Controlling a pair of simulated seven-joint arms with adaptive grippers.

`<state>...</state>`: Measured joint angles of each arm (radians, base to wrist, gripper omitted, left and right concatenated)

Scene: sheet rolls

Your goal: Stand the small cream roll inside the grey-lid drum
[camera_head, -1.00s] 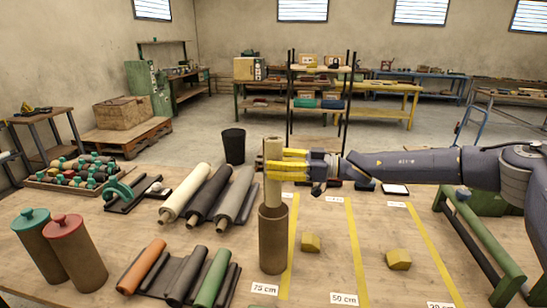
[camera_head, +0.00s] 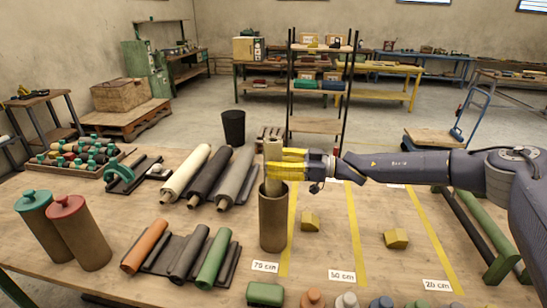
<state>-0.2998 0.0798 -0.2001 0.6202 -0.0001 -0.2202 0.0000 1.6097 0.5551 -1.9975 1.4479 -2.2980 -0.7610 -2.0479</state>
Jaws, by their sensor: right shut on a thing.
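The small cream roll (camera_head: 273,178) is upright in the yellow fingers of my right gripper (camera_head: 285,163), which is shut around its upper part. The roll's lower end is within the mouth of an open brown drum (camera_head: 272,222), and its bottom is hidden by the drum's wall. The drum stands upright on the table, with no lid on it. A grey knobbed piece (camera_head: 346,300), perhaps the grey lid, is cut off by the bottom edge of the view. My left gripper is not in view.
Two lidded drums, green-topped (camera_head: 35,196) and red-topped (camera_head: 68,207), stand at left. Long rolls (camera_head: 188,172) lie behind on a rack, and shorter coloured rolls (camera_head: 145,246) lie in front. A yellow block (camera_head: 310,221) is right of the drum. A black bin (camera_head: 233,128) stands behind.

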